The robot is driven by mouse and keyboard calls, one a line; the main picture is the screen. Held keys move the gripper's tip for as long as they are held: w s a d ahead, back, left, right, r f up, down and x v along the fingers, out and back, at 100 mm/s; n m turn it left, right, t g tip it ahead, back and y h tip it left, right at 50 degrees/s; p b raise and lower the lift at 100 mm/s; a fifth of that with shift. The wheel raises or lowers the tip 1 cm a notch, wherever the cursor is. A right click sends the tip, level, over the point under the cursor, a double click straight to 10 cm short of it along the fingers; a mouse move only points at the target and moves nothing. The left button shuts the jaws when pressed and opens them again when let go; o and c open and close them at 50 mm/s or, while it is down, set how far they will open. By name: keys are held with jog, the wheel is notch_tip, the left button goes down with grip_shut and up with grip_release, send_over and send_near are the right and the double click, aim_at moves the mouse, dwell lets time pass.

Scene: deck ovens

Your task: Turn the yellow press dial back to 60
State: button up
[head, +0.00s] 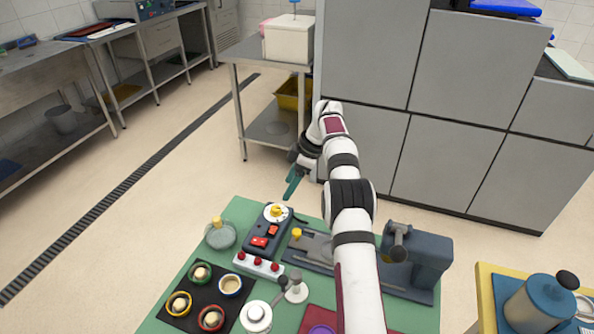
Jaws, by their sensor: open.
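The yellow press dial (277,210) sits on a white round face at the top end of a dark control box on the green table. The scale marks around it are too small to read. Two red buttons (260,241) are on the same box below the dial. My gripper (291,188) is above and slightly right of the dial in the picture, its teal fingers pointing down and apart from the dial. The gap between the fingers is hard to make out from this angle. Nothing shows held in it.
A glass jar with a yellow knob (220,235) stands left of the box. A white strip with red knobs (258,265) lies in front. A grey press-like machine (415,258) stands to the right. Several ringed cups are on a black mat (205,292). Grey cabinets (410,110) stand behind.

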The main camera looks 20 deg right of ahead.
aim_at(276, 208)
jog(key=v, duration=0.6)
jog(key=shift+r, duration=0.25)
jog(key=shift+s+d, duration=0.1)
jog(key=s+a+m+t+h, duration=0.25)
jog(key=a+m+h, duration=0.5)
jog(key=m, duration=1.05)
jog(key=shift+g+y, duration=0.35)
jog(key=shift+y, duration=0.4)
jog(key=x, duration=0.5)
jog(key=a+x, duration=0.1)
jog(key=x, duration=0.9)
jog(key=shift+a+f, duration=0.25)
jog(key=shift+f, duration=0.05)
grip_shut()
